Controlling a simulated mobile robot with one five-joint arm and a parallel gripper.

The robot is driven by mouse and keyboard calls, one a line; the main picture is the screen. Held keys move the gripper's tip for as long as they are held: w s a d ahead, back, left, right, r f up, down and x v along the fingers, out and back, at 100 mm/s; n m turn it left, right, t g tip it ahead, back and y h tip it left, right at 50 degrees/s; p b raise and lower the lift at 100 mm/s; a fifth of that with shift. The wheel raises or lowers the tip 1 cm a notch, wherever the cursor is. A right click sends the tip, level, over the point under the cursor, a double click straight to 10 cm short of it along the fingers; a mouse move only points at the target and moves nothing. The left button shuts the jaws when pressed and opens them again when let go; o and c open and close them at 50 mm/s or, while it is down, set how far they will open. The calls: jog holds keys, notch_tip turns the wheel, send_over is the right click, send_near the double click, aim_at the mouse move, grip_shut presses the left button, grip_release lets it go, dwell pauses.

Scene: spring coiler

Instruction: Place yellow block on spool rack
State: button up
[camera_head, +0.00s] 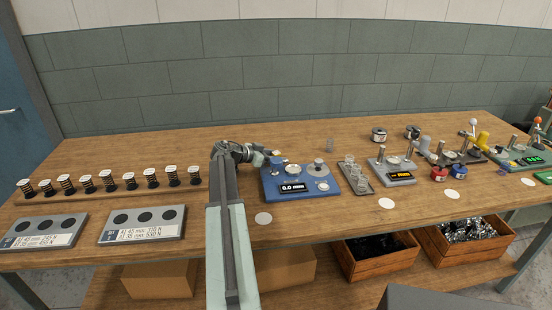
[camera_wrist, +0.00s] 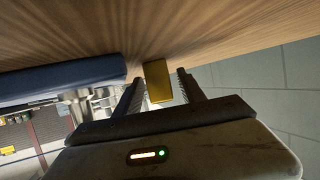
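In the wrist view, a yellow block (camera_wrist: 157,81) is between the two fingers of my gripper (camera_wrist: 160,86), near the wooden surface. The fingers are spread, with gaps beside the block, so they do not appear shut on it. In the head view my gripper (camera_head: 262,156) is low over the bench, behind the left part of a blue device. I cannot make out the block there. No rack is clearly identifiable as the spool rack. Wire spools (camera_head: 378,135) stand at the back right, and a red spool (camera_head: 438,174) stands nearer the front.
The blue device (camera_head: 297,188) with a display is close to my gripper; its edge also fills the left of the wrist view. A tray (camera_head: 367,185) of clear cups and a grey device (camera_head: 395,177) stand to its right. Several springs (camera_head: 108,182) line the left. The back middle is mostly clear.

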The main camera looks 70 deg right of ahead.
jog(key=shift+r, duration=0.3)
jog(key=p+v, duration=0.5)
jog(key=v, duration=0.7)
